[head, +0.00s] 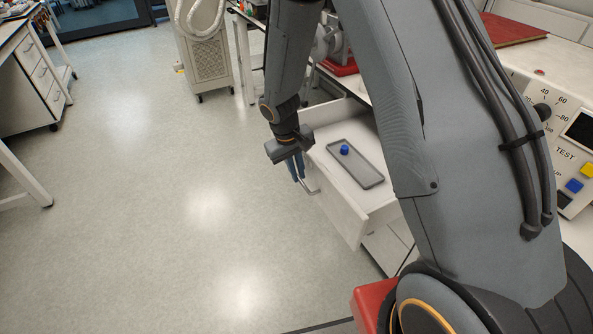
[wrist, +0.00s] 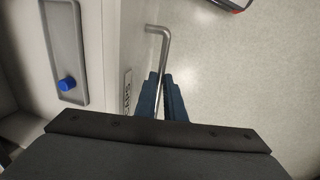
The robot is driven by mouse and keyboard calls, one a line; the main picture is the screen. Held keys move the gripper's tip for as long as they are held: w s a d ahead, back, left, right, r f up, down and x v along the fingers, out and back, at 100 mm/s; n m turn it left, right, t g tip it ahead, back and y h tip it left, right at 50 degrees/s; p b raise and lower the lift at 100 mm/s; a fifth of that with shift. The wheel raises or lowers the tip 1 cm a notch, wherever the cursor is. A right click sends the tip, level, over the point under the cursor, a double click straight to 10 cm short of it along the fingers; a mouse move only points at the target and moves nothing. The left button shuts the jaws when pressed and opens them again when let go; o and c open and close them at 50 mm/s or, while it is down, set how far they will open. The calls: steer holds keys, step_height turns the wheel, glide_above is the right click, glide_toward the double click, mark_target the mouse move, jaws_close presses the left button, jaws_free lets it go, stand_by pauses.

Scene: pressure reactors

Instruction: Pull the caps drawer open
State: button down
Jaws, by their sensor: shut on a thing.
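The caps drawer (head: 340,206) stands pulled out from the bench, its inside visible from above. It also shows in the wrist view (wrist: 112,60), with a CAPS label (wrist: 127,92) on its front. A grey tray (head: 368,178) lies in the drawer with a blue cap (head: 344,150) on it. The metal bar handle (wrist: 163,50) sticks out from the drawer front. My gripper (head: 297,168) is at the handle, its blue fingers (wrist: 162,95) on either side of the bar and shut on it. Part of the handle is hidden by the fingers.
White drawer cabinets (head: 45,80) stand at the far left. A grey wheeled unit (head: 203,60) stands at the back. A control panel (head: 560,130) with coloured buttons is on the right-hand bench. The floor in front of the drawer is clear.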

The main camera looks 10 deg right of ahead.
steer(key=shift+a+r, duration=0.1)
steer(key=shift+a, duration=0.2)
steer(key=c, duration=2.1)
jaws_free()
steer(key=r, duration=0.2)
steer(key=a+r, duration=0.1)
steer(key=r, duration=0.2)
steer(key=r+b, duration=0.1)
steer(key=r, duration=0.1)
steer(key=shift+s+a+r, duration=0.2)
steer(key=shift+r, duration=0.1)
